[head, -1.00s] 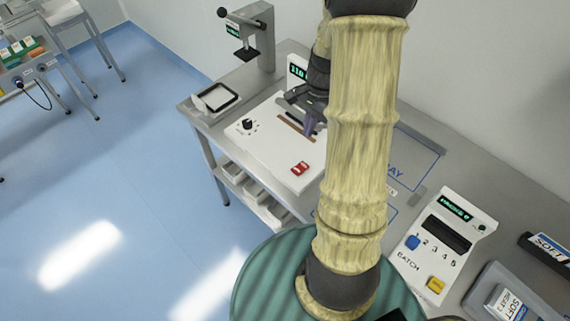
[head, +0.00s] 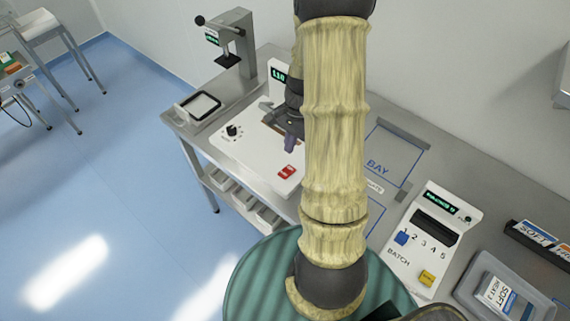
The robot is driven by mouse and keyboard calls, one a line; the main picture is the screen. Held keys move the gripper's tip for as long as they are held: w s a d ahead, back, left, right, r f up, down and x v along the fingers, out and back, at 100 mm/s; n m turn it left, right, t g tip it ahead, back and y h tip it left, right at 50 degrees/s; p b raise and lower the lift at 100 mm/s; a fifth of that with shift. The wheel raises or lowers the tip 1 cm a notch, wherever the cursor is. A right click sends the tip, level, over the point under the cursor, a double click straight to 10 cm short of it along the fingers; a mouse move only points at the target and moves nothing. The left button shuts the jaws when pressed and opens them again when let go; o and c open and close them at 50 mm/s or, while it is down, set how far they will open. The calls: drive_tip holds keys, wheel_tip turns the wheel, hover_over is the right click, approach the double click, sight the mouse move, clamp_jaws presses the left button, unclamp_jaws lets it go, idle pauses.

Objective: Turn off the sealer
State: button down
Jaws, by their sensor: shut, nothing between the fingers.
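The sealer (head: 250,158) is a white, low, slanted box on the steel bench, left of my arm. It has a black knob (head: 232,131) on its left side and a red rocker switch (head: 287,172) near its front right. A lit green display (head: 279,73) stands at its back. My gripper (head: 290,146) is shut and empty, pointing down over the sealer's top, just behind the red switch. I cannot tell whether the fingertips touch the surface. My arm hides the sealer's right rear part.
A grey press (head: 240,45) and a black-rimmed tray (head: 200,105) stand behind and left of the sealer. A batch counter (head: 423,240) with blue and yellow buttons is at right. A grey bin (head: 510,295) holds packets. The bay outline (head: 393,150) looks clear.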

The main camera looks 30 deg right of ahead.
drive_tip(key=p, duration=0.2)
hover_over(284, 173)
drive_tip(key=f, duration=0.4)
drive_tip(key=d+f, duration=0.1)
drive_tip(key=f, duration=0.2)
drive_tip(key=shift+w, duration=0.15)
drive_tip(key=shift+x, duration=1)
